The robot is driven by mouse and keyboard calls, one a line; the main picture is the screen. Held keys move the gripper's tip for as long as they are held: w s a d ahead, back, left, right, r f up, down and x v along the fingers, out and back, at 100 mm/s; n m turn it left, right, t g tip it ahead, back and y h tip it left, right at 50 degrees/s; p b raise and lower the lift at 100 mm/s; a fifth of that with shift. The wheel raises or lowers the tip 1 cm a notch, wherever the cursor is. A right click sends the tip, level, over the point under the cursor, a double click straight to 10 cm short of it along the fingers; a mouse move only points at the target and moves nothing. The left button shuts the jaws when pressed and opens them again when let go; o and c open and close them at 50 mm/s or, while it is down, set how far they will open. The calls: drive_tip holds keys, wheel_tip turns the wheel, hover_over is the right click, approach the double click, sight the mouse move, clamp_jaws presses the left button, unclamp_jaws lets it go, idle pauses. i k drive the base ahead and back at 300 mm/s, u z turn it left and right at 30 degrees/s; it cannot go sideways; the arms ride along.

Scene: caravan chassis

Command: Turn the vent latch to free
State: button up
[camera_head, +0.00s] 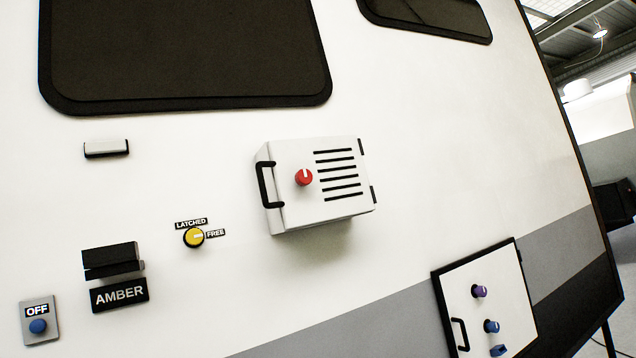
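A round yellow knob (192,238) with a dark rim sits on the white caravan wall, left of centre and low. A label reading LATCHED (191,224) is just above it, and a label reading FREE (215,233) is to its right. The knob's pale pointer mark points right, towards FREE. A white vent box (299,205) with dark slots stands out from the wall to the right of the knob. It has a red knob (303,177) with a pale mark pointing up, and a black handle (267,185). My gripper is not in view.
A black housing (110,257) with an AMBER sign (119,295) and an OFF panel with a blue button (38,326) are lower left. A hatch (460,300) with several knobs is lower right. Dark windows (185,45) are above.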

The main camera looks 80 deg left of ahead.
sight(303, 177)
drive_tip(key=u, duration=0.45)
drive_tip(key=i, duration=0.9)
drive_tip(key=u, duration=0.7)
drive_tip(key=k, duration=0.7)
drive_tip(key=u, duration=0.25)
drive_tip(key=i, duration=0.75)
drive_tip(key=z, duration=0.15)
